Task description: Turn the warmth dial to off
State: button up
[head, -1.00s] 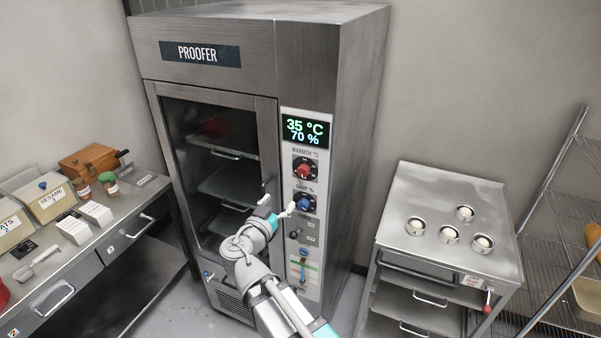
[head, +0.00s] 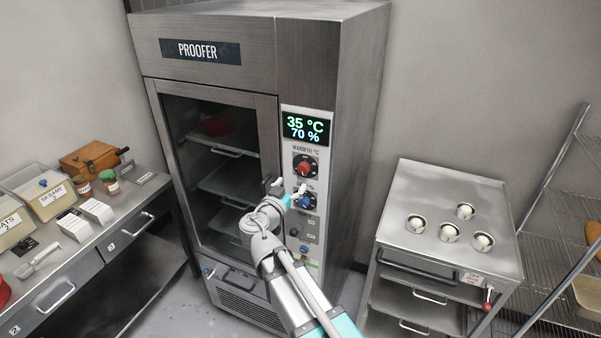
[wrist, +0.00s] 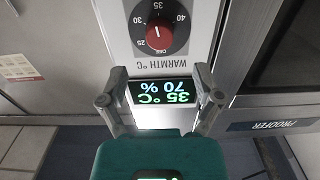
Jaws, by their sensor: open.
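The warmth dial (head: 305,166) is a red knob on a black plate on the proofer's control panel, below the display. In the wrist view the dial (wrist: 160,35), seen upside down, has marks for 25, 30, 35, 40 and OFF. Its white pointer line faces the 35 mark. My gripper (head: 288,187) is open in front of the panel, a little below the warmth dial in the head view. In the wrist view my gripper (wrist: 161,72) has its two fingers apart and empty, with the dial beyond the tips. It does not appear to touch the dial.
The display (head: 306,128) reads 35 °C and 70 %. A blue dial (head: 305,201) sits just below the warmth dial, partly hidden by my gripper. The proofer's glass door (head: 222,170) is shut, left of the panel. A steel cabinet (head: 400,190) with several cups stands right.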

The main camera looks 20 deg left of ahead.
aim_at(302, 171)
jog(key=shift+w+d, duration=0.15)
jog(key=shift+w, duration=1.6)
jog(key=shift+w+d, duration=0.15)
jog(key=shift+w, duration=1.6)
jog(key=c, duration=1.1)
jog(key=shift+c, duration=0.2)
